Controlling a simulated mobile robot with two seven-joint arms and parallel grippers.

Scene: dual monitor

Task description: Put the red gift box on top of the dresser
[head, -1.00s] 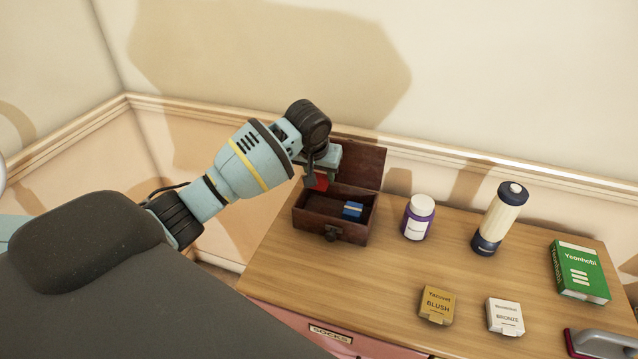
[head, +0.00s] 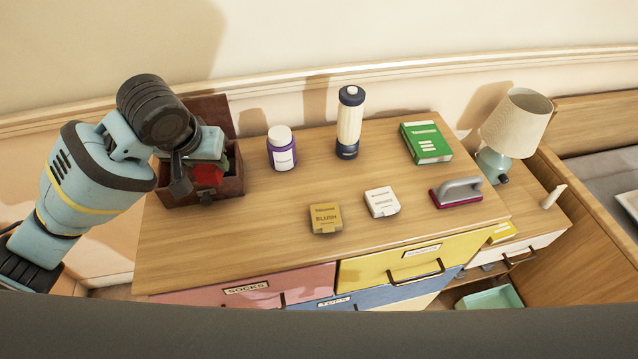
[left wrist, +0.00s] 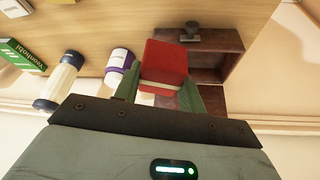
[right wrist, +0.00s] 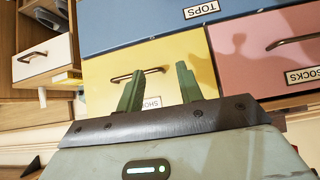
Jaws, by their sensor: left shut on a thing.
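The red gift box (left wrist: 165,64) is between the green fingers of my left gripper (left wrist: 160,95), which is shut on it. The chest stands at the left end of the wooden dresser top (head: 260,220). I cannot tell how high the box is above the dresser. My right gripper (right wrist: 158,88) is open and empty, facing the dresser's yellow drawer (right wrist: 190,55) in the right wrist view.
A purple-white bottle (head: 282,150), a flask (head: 349,122), a green box (head: 426,143), a gold blush box (head: 325,218), a white bronzer box (head: 382,202) and a grey-handled brush (head: 456,192) stand on the dresser. A lamp (head: 515,130) stands right.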

